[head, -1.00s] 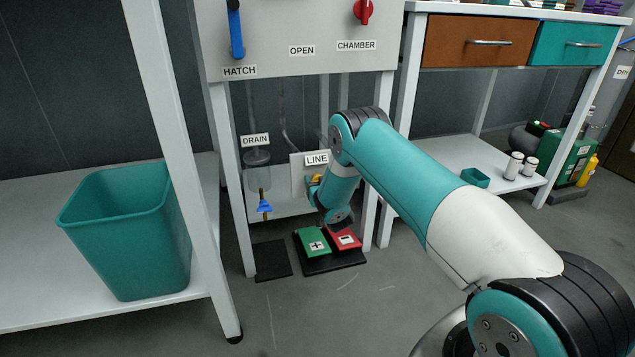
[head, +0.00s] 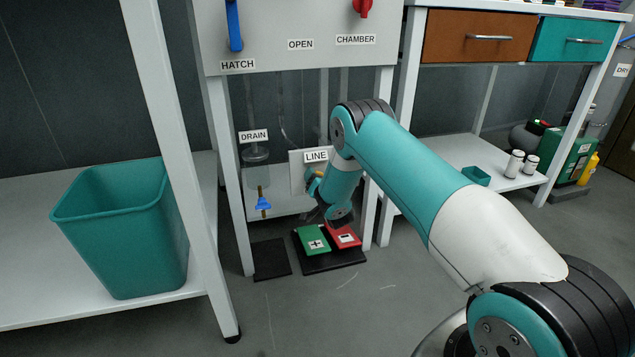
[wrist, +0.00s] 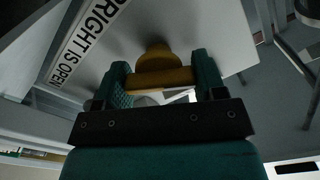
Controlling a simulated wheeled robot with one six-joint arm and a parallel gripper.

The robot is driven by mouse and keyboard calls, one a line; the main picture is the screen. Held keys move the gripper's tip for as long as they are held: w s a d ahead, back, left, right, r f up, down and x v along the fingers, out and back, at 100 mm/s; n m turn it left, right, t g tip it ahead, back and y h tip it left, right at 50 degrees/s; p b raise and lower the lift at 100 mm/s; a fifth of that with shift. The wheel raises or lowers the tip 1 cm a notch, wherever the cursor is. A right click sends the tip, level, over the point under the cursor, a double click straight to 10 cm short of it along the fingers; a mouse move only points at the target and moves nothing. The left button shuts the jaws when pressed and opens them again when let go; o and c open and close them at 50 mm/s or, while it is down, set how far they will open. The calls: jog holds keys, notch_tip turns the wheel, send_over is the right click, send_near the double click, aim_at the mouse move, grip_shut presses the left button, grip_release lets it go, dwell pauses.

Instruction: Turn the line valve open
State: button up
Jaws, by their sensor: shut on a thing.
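The line valve's yellow handle (wrist: 160,79) sits between the two teal fingers of my gripper (wrist: 163,80) in the wrist view, and the gripper is shut on it. The handle lies crosswise from finger to finger, with its rounded hub behind it against a pale panel. In the head view my gripper (head: 314,180) is at the panel under the LINE label (head: 316,156), and my arm hides most of the valve. A sign on the panel (wrist: 88,38) in the wrist view reads "RIGHT IS OPEN", its start cut off.
A blue drain valve (head: 263,204) hangs left of the line panel. Green (head: 312,241) and red (head: 344,236) pedals lie on a black base below. A table leg (head: 374,210) stands close right of my forearm. A teal bin (head: 120,230) stands at left.

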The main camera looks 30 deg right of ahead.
jog(key=m+b, duration=0.1)
jog(key=m, duration=0.1)
jog(key=m+b, duration=0.4)
jog(key=shift+f, duration=0.4)
jog(key=m+b, duration=0.3)
jog(key=m, duration=0.1)
jog(key=shift+r+m+b, duration=0.1)
jog(key=shift+m+b, duration=0.7)
jog(key=o, duration=0.9)
